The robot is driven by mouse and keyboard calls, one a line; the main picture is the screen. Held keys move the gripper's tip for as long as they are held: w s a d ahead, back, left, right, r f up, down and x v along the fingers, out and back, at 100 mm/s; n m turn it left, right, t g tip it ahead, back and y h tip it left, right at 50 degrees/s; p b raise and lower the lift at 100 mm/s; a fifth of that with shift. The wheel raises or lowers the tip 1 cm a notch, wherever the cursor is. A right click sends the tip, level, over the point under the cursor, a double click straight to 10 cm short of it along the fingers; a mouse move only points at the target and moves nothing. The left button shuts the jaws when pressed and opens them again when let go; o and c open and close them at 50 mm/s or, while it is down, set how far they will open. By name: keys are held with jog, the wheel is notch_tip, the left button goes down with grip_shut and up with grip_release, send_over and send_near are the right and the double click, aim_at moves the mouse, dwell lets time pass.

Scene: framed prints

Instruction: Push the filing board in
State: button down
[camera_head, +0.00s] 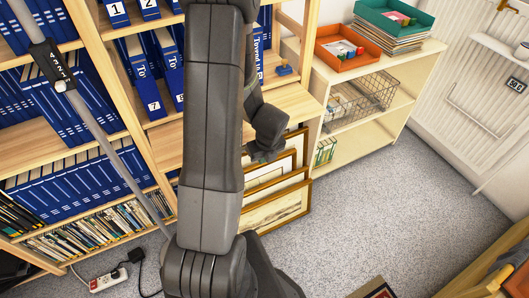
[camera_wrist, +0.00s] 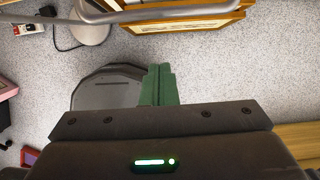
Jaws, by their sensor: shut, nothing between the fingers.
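The filing board appears to be the light wooden board (camera_head: 288,101) that juts from the shelving at mid-height in the head view, just right of my arm. My arm hides its left part. My wrist shows in front of the board and the framed prints in the head view, but my fingertips cannot be made out there. In the wrist view my gripper (camera_wrist: 159,72) has its green fingers together with nothing between them, over the grey floor. The board is not clearly seen in the wrist view, and I see no contact with it.
Framed prints (camera_head: 276,207) lean below the board; their edges also show in the wrist view (camera_wrist: 190,18). A low shelf (camera_head: 384,116) with trays and a wire basket stands right. A pole (camera_head: 115,140) crosses the left. A power strip (camera_head: 108,280) lies on the floor. Carpet (camera_head: 390,210) at right is clear.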

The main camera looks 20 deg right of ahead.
jog(key=shift+w+a+r+p, duration=0.1)
jog(key=shift+w+r+p, duration=0.15)
jog(key=shift+w, duration=0.75)
jog(key=shift+w+r+p, duration=0.15)
jog(key=shift+w+r, duration=0.15)
jog(key=shift+w, duration=0.65)
jog(key=shift+w, duration=0.1)
